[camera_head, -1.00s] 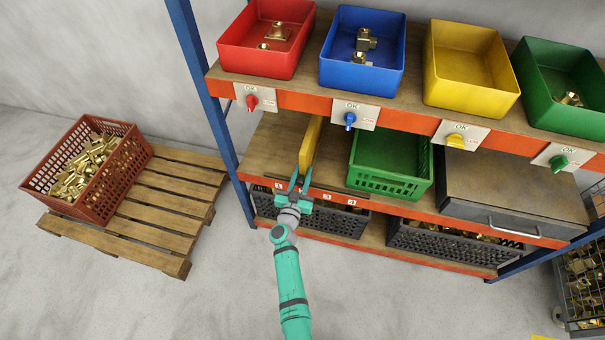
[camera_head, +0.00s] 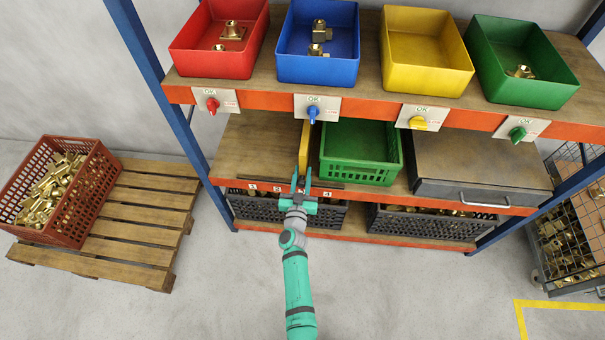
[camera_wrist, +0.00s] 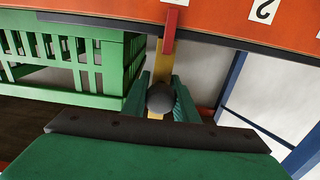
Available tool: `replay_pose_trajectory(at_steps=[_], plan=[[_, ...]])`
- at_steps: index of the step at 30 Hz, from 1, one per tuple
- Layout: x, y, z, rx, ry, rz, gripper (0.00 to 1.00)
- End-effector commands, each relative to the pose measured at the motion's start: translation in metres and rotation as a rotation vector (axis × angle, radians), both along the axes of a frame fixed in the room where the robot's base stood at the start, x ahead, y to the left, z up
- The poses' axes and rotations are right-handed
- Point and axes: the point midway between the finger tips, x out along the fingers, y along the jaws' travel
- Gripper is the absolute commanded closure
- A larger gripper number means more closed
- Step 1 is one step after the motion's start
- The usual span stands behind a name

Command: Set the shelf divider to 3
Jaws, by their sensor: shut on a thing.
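The yellow shelf divider (camera_head: 303,148) stands upright on the middle shelf, just left of the green crate (camera_head: 361,170). My gripper (camera_head: 301,182) is at its front end, at the shelf's front edge. In the wrist view, my teal fingers are shut on the divider's dark round knob (camera_wrist: 161,97). A red pointer (camera_wrist: 170,32) on the divider lies close to a partly cut-off white label (camera_wrist: 177,2), the one beside label 2 (camera_wrist: 264,11). In the head view labels 1 (camera_head: 252,187), 2 (camera_head: 278,188) and 4 (camera_head: 327,194) show; my gripper covers the spot of 3.
The green crate is close to the divider's right side. A grey drawer (camera_head: 480,165) sits farther right. Bins and coloured knobs line the shelf above. A dark crate (camera_head: 262,207) is below. The shelf is open left of the divider.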

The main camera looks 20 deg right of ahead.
Motion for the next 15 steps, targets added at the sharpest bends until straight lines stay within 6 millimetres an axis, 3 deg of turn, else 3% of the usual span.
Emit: replay_pose_trajectory(at_steps=[1, 2, 3, 15], plan=[[0.0009, 0.0002, 0.0017, -0.001, -0.003, 0.0, 1.0], [0.0009, 0.0003, 0.0017, -0.001, -0.003, 0.0, 0.67], [0.0009, 0.0005, 0.0016, -0.001, -0.003, 0.0, 0.57], [-0.0047, 0.0025, -0.0002, -0.001, 0.0, 0.0, 0.57]])
